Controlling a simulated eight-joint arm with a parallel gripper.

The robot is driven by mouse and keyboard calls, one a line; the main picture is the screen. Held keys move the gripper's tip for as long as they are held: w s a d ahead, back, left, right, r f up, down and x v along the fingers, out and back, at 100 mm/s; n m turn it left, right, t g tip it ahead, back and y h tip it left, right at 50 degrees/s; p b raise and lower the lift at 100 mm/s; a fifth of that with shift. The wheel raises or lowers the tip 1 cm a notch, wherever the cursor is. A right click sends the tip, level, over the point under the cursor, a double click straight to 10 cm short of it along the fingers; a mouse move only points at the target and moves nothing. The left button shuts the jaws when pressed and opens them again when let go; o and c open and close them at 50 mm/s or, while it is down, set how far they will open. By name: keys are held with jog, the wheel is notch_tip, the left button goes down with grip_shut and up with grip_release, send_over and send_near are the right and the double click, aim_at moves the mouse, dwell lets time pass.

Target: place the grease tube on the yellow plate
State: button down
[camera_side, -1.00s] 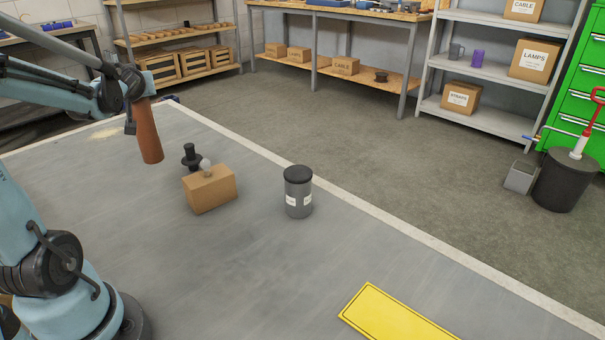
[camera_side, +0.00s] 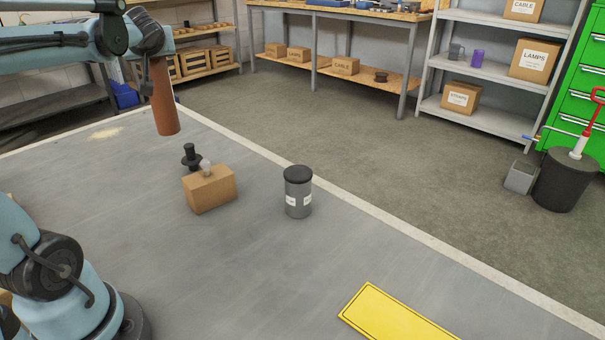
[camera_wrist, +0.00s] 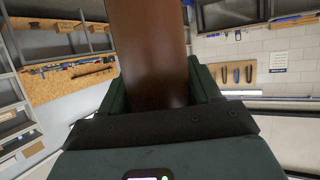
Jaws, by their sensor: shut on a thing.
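The grease tube, a brown-orange cylinder (camera_side: 163,100), hangs nearly upright, slightly tilted, from the end of my arm at the upper left of the side view. My gripper (camera_wrist: 155,92) is shut on it; in the wrist view the brown tube (camera_wrist: 150,40) stands between the dark green jaws. The tube appears above the grey surface, to the left of and apart from the yellow plate. The yellow plate (camera_side: 395,316) lies flat at the bottom of the side view, partly cut off by the frame edge, with nothing on its visible part.
A cardboard box (camera_side: 210,190) with a small bulb-like thing (camera_side: 205,166) stands on the grey surface (camera_side: 240,270). A black spool-shaped part (camera_side: 191,158) is behind it. A grey canister with black lid (camera_side: 298,194) stands between box and plate. The surface's front middle is clear.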

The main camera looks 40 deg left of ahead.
jog(key=w+d+m+t+h, duration=0.25)
jog(key=w+d, duration=0.25)
jog(key=d, duration=0.6)
jog(key=w+d+m+t+h, duration=0.2)
jog(key=w+d+m+h, duration=0.3)
jog(key=d, duration=0.6)
jog(key=w+d+m+t+h, duration=0.1)
jog(key=w+d+m+t, duration=0.2)
jog(key=w+d, duration=0.5)
jog(key=s+d+m+h, duration=0.3)
jog(key=s+d+h, duration=0.1)
jog(key=d, duration=0.9)
jog(key=s+d+m+g+h, duration=0.1)
jog(key=s+d+m+h, duration=0.3)
jog(key=d, duration=0.8)
jog(key=s+d+m+h, duration=0.25)
jog(key=s+d, duration=0.25)
jog(key=d, duration=0.8)
notch_tip(320, 180, down, 15)
jog(key=shift+a+f, duration=0.15)
jog(key=shift+f, duration=0.2)
jog(key=shift+c, duration=1.1)
grip_release()
jog(key=shift+n, duration=0.3)
